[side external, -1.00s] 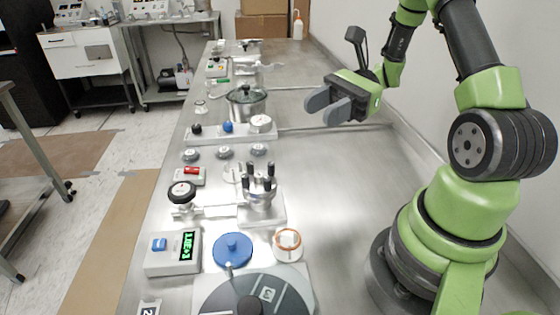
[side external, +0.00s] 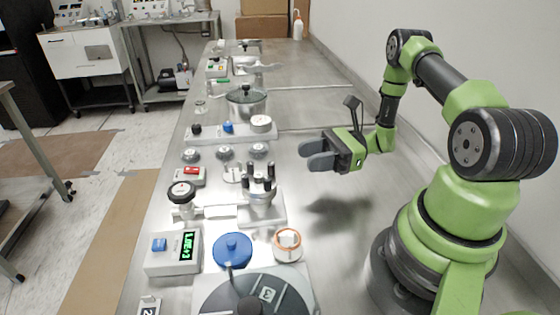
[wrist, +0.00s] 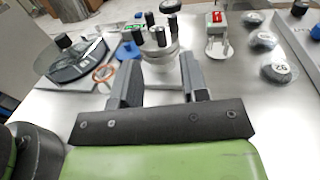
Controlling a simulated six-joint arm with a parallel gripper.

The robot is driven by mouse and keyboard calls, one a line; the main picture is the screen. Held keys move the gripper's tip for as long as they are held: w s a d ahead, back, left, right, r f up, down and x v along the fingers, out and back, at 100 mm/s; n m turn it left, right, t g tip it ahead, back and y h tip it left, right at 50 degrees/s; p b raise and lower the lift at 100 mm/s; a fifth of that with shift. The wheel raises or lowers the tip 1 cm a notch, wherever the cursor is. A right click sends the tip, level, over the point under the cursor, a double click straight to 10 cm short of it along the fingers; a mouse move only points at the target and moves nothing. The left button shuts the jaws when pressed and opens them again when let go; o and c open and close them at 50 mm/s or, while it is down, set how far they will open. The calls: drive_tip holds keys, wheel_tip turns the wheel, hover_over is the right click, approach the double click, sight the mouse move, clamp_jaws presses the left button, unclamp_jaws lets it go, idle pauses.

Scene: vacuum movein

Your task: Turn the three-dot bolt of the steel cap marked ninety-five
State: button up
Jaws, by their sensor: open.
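A steel fixture with several upright black-topped bolts (side external: 260,190) stands on a pale base near the middle of the bench. It also shows in the wrist view (wrist: 160,55), beyond and between my fingers. The dots on its bolts and any number on it are too small to read. Three low steel discs stand in a row behind it, one of them on the right in the wrist view (wrist: 278,70) with a two-digit mark I cannot read surely. My gripper (side external: 316,155) is open and empty, above the bench, to the right of the fixture and apart from it.
A blue round knob (side external: 232,249), an orange-rimmed ring (side external: 288,244) and a dark round plate (side external: 257,297) lie in front. A gauge (side external: 182,192) joins the fixture by a pipe. A display box (side external: 173,252) is at left. The bench right of the fixture is clear.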

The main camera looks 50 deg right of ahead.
sight(271, 169)
drive_tip(key=x, duration=0.7)
clamp_jaws()
